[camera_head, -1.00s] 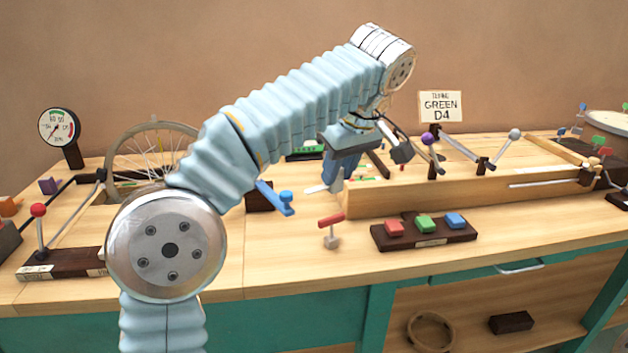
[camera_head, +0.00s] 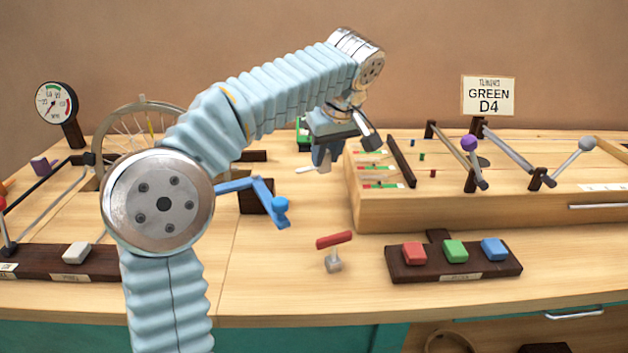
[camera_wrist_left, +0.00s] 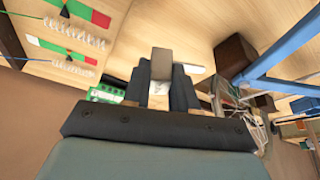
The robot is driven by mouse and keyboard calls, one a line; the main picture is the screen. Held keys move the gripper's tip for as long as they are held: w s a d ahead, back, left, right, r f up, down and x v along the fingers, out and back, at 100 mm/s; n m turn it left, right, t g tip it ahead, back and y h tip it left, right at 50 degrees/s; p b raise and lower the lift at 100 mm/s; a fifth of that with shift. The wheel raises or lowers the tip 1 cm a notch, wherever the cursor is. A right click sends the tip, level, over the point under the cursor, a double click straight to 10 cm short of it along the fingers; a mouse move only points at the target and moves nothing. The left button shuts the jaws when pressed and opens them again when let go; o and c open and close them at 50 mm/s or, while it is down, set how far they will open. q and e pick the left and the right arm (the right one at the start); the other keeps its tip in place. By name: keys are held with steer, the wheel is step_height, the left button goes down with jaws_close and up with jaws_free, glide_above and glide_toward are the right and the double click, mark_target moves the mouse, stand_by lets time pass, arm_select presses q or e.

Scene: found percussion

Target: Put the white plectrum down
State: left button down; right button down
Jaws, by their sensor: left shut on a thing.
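The white plectrum (camera_head: 309,170) shows as a small pale piece sticking out left of my left gripper's tips. My left gripper (camera_head: 322,162) points down and is shut on it, left of the long wooden box. In the left wrist view, the white plectrum (camera_wrist_left: 190,69) sticks out to the right beside a grey-brown block (camera_wrist_left: 161,63) between the dark fingers of my left gripper (camera_wrist_left: 160,85). Much of the plectrum is hidden by the fingers. I cannot tell whether it touches the tabletop (camera_head: 290,245). My right gripper is not in view.
The wooden box (camera_head: 450,212) with strings and levers stands to the right. A red-topped lever (camera_head: 334,242) and a block with coloured buttons (camera_head: 455,268) stand in front. A green object (camera_head: 303,133) is behind.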

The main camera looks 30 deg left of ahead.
arm_select(q)
steer(key=a+f, duration=0.2)
steer(key=f, duration=0.1)
steer(key=shift+w+a, duration=0.1)
steer(key=shift+a, duration=0.1)
steer(key=shift+a+f+b, duration=0.15)
steer(key=shift+a+f, duration=0.05)
steer(key=shift+f, duration=0.75)
steer(key=shift+a+f+b, duration=0.15)
steer(key=shift+f, duration=0.8)
steer(key=c, duration=0.8)
jaws_free()
steer(key=shift+r, duration=0.1)
steer(key=p+v, duration=0.1)
steer(key=v, duration=1.1)
steer(key=shift+p, duration=0.35)
